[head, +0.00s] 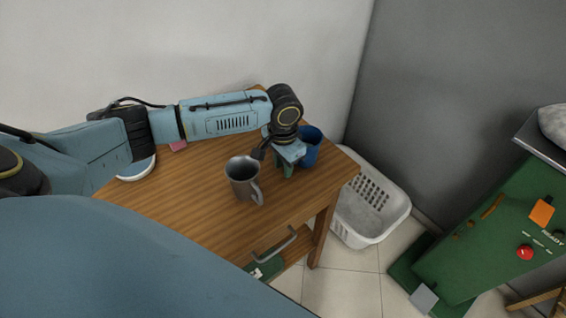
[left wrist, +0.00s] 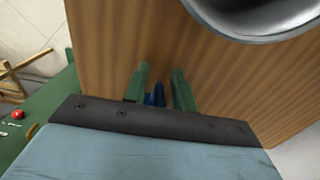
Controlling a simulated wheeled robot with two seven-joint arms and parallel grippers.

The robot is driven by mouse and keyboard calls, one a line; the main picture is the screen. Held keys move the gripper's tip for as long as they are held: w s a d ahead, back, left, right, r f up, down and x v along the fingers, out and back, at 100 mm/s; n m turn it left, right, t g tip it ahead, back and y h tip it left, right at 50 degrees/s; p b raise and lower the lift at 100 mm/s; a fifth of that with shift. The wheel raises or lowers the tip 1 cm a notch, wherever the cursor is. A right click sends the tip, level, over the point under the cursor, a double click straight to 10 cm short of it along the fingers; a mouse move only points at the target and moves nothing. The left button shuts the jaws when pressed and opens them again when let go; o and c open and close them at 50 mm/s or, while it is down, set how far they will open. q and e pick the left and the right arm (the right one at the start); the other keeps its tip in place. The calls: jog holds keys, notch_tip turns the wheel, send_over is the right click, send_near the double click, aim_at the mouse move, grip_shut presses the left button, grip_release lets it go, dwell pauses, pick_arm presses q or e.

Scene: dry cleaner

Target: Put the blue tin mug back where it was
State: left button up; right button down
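The blue tin mug (head: 312,146) is at the far right part of the wooden table, upright, just right of my left gripper (head: 287,170). I cannot tell whether its base touches the table. In the left wrist view, a small blue piece of the mug (left wrist: 157,97) shows between the close-set green fingers of my left gripper (left wrist: 160,80), which looks shut on it. The rest of the mug is hidden behind the gripper's palm there. A grey metal mug (head: 240,170) stands on the table left of the gripper; its rim fills the wrist view's top right (left wrist: 262,30). My right gripper is not in view.
The wooden table (head: 200,215) has a drawer handle in front. A white dish (head: 138,172) and a pink item (head: 178,146) lie at its left. A white basket (head: 372,212) stands on the floor to the right, near a green machine (head: 490,240). The front-left tabletop is clear.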

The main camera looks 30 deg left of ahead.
pick_arm(q)
jog(key=shift+o, duration=0.3)
jog(key=shift+r, duration=0.1)
notch_tip(320, 180, up, 12)
jog(key=shift+r+p, duration=0.1)
jog(key=shift+p, duration=0.6)
dwell(2.0)
